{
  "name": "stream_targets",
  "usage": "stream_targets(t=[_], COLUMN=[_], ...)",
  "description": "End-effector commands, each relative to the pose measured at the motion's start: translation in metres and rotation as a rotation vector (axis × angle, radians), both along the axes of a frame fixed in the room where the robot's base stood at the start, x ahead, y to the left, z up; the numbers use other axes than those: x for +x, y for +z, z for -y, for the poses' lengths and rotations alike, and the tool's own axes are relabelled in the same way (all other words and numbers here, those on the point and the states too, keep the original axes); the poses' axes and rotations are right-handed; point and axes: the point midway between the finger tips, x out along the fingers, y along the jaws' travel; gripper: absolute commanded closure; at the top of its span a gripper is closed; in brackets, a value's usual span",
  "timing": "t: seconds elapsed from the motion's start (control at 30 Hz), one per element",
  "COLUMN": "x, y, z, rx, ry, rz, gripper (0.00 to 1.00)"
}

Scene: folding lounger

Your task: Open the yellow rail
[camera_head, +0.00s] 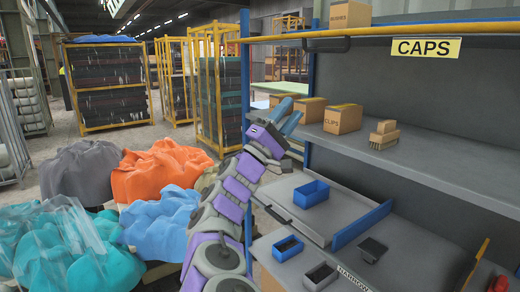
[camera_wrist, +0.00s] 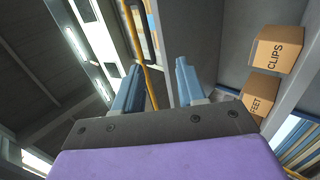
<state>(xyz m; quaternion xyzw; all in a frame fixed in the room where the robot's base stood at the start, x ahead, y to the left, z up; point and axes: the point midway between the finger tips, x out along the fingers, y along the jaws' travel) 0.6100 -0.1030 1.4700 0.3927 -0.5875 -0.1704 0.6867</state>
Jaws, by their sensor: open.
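The yellow rail (camera_head: 420,30) runs along the front edge of the upper shelf, above the CAPS sign (camera_head: 425,48). A dark piece sits on the rail near its left end. My gripper (camera_head: 284,113) is below and to the left of the rail, with its blue fingers pointing up. In the wrist view my gripper (camera_wrist: 158,68) has its two fingers apart with nothing between the tips. A thin yellow bar (camera_wrist: 136,42) passes behind the left finger there and looks like the rail, apart from the fingers.
Cardboard boxes, one marked CLIPS (camera_head: 342,119), stand on the middle shelf (camera_head: 430,150) beside my gripper. A blue upright (camera_head: 246,70) stands close to my arm. A blue bin (camera_head: 311,194) sits lower down. Bagged bundles (camera_head: 160,172) lie on the left.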

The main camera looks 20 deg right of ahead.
Motion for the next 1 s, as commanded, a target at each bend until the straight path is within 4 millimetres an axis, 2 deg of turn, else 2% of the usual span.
stream_targets(t=[0.7, 1.0], x=[-0.024, -0.032], y=[-0.070, -0.089], z=[-0.071, -0.092], rx=[0.000, -0.001], ry=[0.001, 0.000], rz=[-0.005, 0.000], gripper=[0.60, 0.60])
